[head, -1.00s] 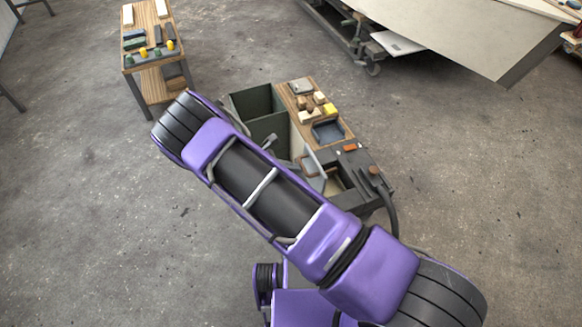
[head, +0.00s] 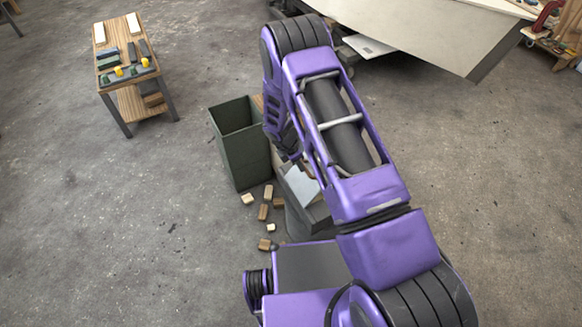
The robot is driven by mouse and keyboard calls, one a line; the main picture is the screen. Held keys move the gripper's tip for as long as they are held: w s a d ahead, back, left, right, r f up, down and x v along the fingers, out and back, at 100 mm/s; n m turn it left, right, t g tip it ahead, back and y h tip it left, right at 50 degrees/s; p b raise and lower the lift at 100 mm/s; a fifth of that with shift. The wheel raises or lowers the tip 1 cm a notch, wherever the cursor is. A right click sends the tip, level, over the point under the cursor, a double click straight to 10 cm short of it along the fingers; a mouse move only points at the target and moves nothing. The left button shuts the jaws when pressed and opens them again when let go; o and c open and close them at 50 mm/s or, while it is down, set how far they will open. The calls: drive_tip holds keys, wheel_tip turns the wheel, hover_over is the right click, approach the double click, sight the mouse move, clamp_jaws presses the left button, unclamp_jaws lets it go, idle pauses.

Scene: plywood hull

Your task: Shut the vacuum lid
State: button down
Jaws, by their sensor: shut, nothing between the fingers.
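The vacuum stands just beyond my base, mostly hidden behind my arm; part of its dark grey body (head: 309,216) shows. A pale grey panel (head: 301,187), which looks like its lid, stands tilted up and open. My gripper (head: 291,153) is a dark shape hanging below my purple forearm, just above and behind the panel. It is shut and empty. I cannot tell whether it touches the panel.
An open dark green bin (head: 237,158) stands left of my gripper. Several small wooden blocks (head: 264,212) lie on the floor before it. A small wooden table (head: 124,62) is at the back left, a large pale hull (head: 430,35) at the back right. The left floor is clear.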

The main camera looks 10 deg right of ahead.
drive_tip(key=d+y, duration=0.1)
drive_tip(key=w+d+f+y+b, duration=0.1)
drive_tip(key=d, duration=0.1)
drive_tip(key=d+g+y, duration=0.1)
drive_tip(key=shift+w+d+f, duration=0.15)
drive_tip(key=shift+w+f, duration=0.15)
drive_tip(key=shift+w, duration=0.1)
drive_tip(key=w+d+f+b, duration=0.2)
drive_tip(key=d+f+b, duration=0.4)
drive_tip(key=b, duration=0.2)
drive_tip(key=shift+w+d+f+b, duration=0.15)
drive_tip(key=shift+w+d+b, duration=0.15)
drive_tip(key=shift+w+b, duration=0.05)
